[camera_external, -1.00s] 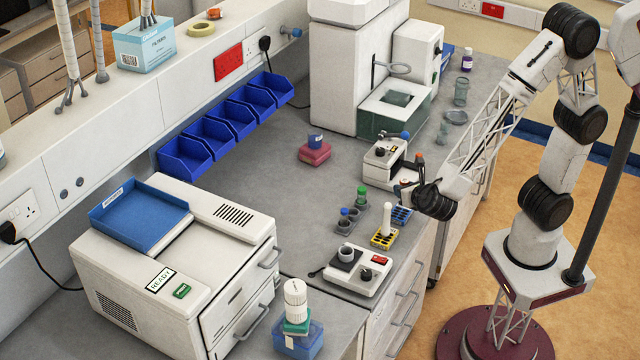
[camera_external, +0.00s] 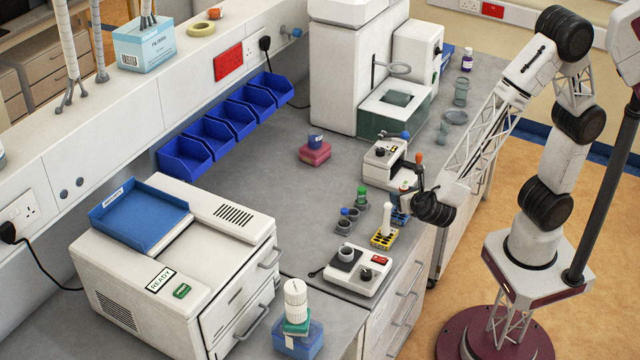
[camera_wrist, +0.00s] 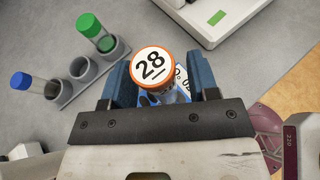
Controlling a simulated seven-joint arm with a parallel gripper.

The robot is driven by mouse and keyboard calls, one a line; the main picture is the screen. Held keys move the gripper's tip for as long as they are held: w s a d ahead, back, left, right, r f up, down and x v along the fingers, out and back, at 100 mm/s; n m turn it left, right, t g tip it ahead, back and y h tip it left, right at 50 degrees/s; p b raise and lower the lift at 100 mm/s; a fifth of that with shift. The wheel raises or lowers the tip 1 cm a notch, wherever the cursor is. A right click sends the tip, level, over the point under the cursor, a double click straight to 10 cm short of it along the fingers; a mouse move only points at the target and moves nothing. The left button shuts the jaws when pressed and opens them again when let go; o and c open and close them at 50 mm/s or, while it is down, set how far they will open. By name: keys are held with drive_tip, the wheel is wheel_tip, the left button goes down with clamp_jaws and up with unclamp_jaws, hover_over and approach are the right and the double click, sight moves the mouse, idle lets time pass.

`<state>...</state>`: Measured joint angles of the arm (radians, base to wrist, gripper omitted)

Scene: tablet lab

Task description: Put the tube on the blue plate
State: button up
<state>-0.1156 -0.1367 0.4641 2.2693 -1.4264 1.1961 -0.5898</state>
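My gripper (camera_external: 408,203) is low over the bench's right edge, pointing down. In the wrist view, its blue-grey fingers (camera_wrist: 162,82) stand apart on either side of a tube-like vial with an orange-rimmed lid marked 28 (camera_wrist: 152,66). I see a gap beside the vial's body. A green-capped tube (camera_external: 361,197) and a blue-capped tube (camera_external: 344,213) stand in a grey rack (camera_wrist: 72,88), left of the gripper. A blue tray (camera_external: 140,215) lies on the white cabinet. Which blue item is the plate is unclear.
A white device with a dial (camera_external: 365,275) is in front, and another white instrument (camera_external: 385,155) is behind. Blue bins (camera_external: 210,133) line the wall.

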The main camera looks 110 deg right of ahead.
drive_tip(key=shift+r, duration=0.1)
drive_tip(key=shift+r, duration=0.1)
drive_tip(key=v, duration=1.2)
idle(0.5)
drive_tip(key=shift+r, duration=0.1)
idle(0.5)
drive_tip(key=s+r+m+y, duration=0.5)
drive_tip(key=s+m+y, duration=0.1)
drive_tip(key=s+m, duration=0.3)
drive_tip(key=s+r+m+y, duration=0.5)
drive_tip(key=s+m+y, duration=0.2)
drive_tip(key=s+m, duration=0.2)
drive_tip(key=shift+s+d+m, duration=0.35)
drive_tip(key=shift+m, duration=0.85)
